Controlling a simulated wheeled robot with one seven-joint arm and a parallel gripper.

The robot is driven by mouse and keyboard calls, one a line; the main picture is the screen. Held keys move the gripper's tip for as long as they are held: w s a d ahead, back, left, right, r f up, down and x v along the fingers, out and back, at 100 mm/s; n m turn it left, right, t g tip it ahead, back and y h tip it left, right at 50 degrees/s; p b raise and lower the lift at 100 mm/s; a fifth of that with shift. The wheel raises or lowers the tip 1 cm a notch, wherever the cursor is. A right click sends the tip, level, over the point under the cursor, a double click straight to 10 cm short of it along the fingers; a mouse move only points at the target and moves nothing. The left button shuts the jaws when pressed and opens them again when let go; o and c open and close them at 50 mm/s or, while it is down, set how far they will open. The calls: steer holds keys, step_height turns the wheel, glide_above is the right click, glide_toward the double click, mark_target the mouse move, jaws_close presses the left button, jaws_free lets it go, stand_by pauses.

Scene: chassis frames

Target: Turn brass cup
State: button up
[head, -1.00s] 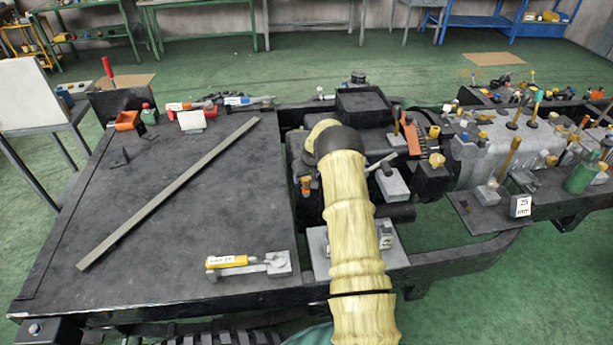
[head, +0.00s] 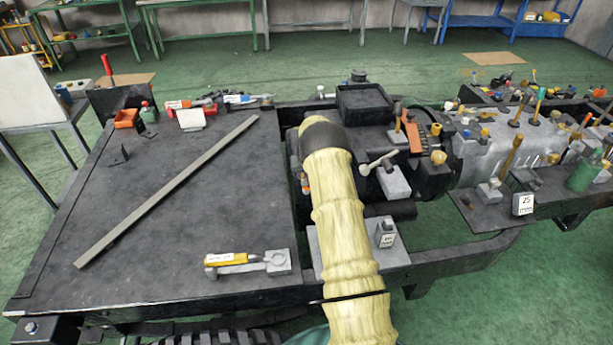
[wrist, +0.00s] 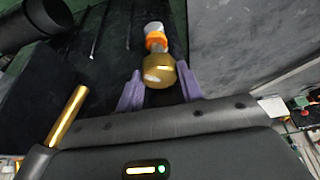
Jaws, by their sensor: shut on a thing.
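The brass cup (wrist: 158,72) is a rounded, shiny, gold-brown piece in the upper middle of the wrist view. An orange ring (wrist: 155,40) and a pale tip sit just beyond it. My gripper (wrist: 159,78) has its two purple fingers on either side of the cup and is shut on it. In the head view my pale yellow arm and its dark end hide the gripper and the cup. I cannot tell from these frames how far the cup is turned.
A brass rod (wrist: 67,116) stands left of the gripper in the wrist view. In the head view, a T-handled tool (head: 378,163) and a small labelled block (head: 385,234) are close right of my arm. The dark plate (head: 190,210) to the left has much bare surface.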

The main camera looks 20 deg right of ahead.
steer(key=m+h+b, duration=0.1)
steer(key=m, duration=0.1)
steer(key=m+h+b, duration=0.1)
steer(key=m, duration=0.2)
steer(key=shift+g+b, duration=0.3)
steer(key=shift+g, duration=0.1)
steer(key=o, duration=1)
steer(key=shift+a, duration=0.1)
steer(key=shift+w+r, duration=0.1)
